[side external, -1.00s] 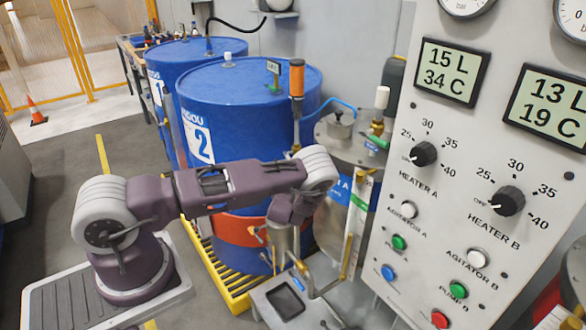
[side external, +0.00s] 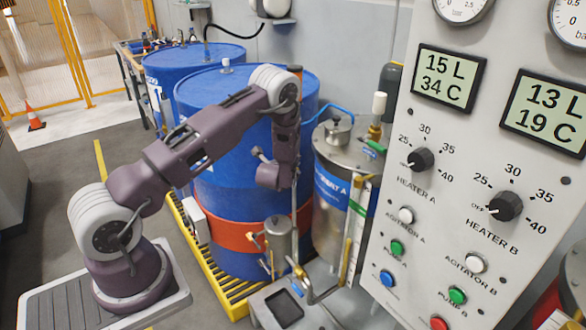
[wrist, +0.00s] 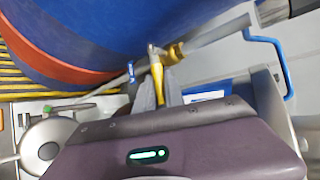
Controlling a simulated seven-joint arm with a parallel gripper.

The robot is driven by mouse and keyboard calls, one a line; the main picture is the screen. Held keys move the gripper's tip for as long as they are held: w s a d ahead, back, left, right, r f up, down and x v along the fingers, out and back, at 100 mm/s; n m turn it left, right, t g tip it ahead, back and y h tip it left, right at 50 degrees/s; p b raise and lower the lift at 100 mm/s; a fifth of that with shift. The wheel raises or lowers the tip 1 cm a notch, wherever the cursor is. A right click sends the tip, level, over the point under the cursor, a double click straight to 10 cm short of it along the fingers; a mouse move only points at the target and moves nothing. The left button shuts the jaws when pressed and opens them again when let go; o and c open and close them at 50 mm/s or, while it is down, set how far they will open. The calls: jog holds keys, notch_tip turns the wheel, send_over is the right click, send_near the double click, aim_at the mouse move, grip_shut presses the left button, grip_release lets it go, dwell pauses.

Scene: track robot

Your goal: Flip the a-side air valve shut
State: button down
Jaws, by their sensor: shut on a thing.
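In the wrist view, a small valve with a yellow lever (wrist: 157,82) and a brass body (wrist: 174,52) sits on a grey pipe beside the blue drum. My gripper (wrist: 159,92) is shut on the yellow lever, with a grey finger on each side of it. No label shows on this valve, so I cannot read which side it belongs to. In the side view, my wrist hangs down in front of the blue drum (side external: 220,130), and the fingertips and lever are hidden.
The steel tank (side external: 330,205) with a blue band stands right of my wrist. The control panel (side external: 450,130) with knobs and buttons is close on the right. A blue hose loop (wrist: 283,60) shows near the pipe. A small steel canister (side external: 278,238) stands below my wrist.

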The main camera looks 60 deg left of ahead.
dwell(0.3)
jog(key=c, duration=1.4)
grip_release()
jog(key=shift+c, duration=0.2)
jog(key=v, duration=0.7)
